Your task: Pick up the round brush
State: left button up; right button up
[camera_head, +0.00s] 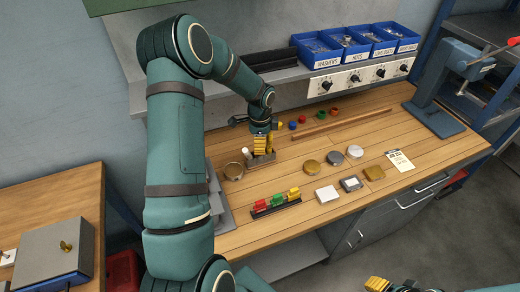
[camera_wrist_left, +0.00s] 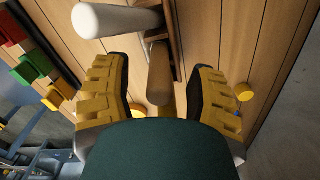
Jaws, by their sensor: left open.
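My left gripper (camera_head: 262,143) is over the left part of the wooden bench, at a small brown holder (camera_head: 262,161). In the left wrist view its yellow fingers (camera_wrist_left: 160,95) are open, one on each side of a brown wooden handle (camera_wrist_left: 160,75), with a gap to both. This handle may be the round brush's; its bristles are not visible. A thicker white rod (camera_wrist_left: 115,19) stands beside it, and its pale top (camera_head: 246,153) shows next to the gripper in the head view. My right gripper (camera_head: 378,284) shows only partly at the bottom edge.
A round brass-coloured bowl (camera_head: 233,170) stands just left of the holder. A rack with red, green and yellow pieces (camera_head: 276,204) lies in front. A long wooden rod (camera_head: 328,125) lies behind to the right. Blue bins (camera_head: 318,52) stand on the shelf. Bare bench lies right of the holder.

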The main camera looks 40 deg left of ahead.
pick_arm(q)
jog(key=shift+f, duration=0.25)
grip_shut()
notch_tip(320, 180, up, 18)
dwell(0.9)
